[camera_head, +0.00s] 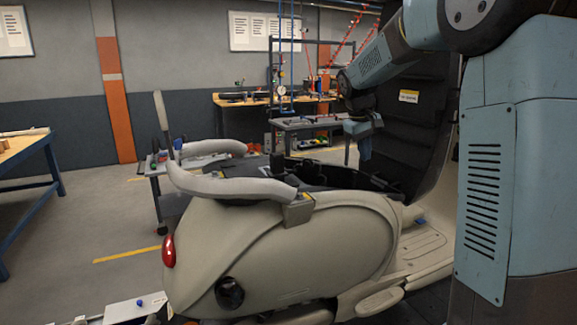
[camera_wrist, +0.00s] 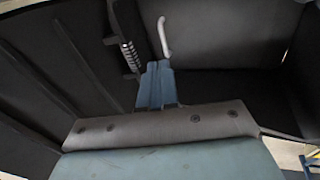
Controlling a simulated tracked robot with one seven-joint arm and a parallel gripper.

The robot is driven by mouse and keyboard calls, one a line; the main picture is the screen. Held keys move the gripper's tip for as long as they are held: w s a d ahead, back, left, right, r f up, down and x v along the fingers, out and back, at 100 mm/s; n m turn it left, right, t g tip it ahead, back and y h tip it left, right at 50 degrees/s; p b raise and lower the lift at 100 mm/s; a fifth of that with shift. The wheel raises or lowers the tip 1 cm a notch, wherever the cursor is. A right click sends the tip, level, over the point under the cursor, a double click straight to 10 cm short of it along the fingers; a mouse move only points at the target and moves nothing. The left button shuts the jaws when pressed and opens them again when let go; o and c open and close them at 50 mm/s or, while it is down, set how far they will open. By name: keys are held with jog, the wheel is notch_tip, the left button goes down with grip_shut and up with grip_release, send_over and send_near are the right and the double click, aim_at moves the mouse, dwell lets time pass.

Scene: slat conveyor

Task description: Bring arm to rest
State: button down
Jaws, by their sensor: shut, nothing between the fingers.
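My gripper (camera_head: 364,152) hangs from my bent arm above the open under-seat bay of a beige scooter (camera_head: 290,245), in front of a raised black panel (camera_head: 412,105) with a small label. Its blue fingers point down in the head view. In the wrist view the gripper (camera_wrist: 156,80) is shut, with nothing held. Behind it are dark panels, a coil spring (camera_wrist: 130,57) and a pale curved rod (camera_wrist: 163,37). The rod is near the fingertips in the picture; I cannot tell whether they touch.
The scooter's grey grab rail (camera_head: 225,188) curves over its rear. A wheeled cart (camera_head: 172,190) stands behind it. A workbench with tools (camera_head: 265,100) is at the back wall, and a blue-legged table (camera_head: 25,150) is at left. Floor between them is clear.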

jog(key=s+a+r+m+t+y, duration=0.1)
jog(key=s+r, duration=0.1)
jog(key=s, duration=0.7)
jog(key=s+r+m+t, duration=0.1)
jog(key=s+r, duration=0.1)
jog(key=s, duration=0.7)
jog(key=s+f+m+y, duration=0.1)
jog(key=s+f, duration=0.1)
jog(key=s, duration=0.7)
jog(key=s+a+f+t, duration=0.1)
jog(key=s+f, duration=0.2)
jog(key=s, duration=0.5)
jog(key=shift+s+a+m+t+y, duration=0.25)
jog(key=shift+s+m+t+y, duration=0.05)
jog(key=shift+s+m+y, duration=0.1)
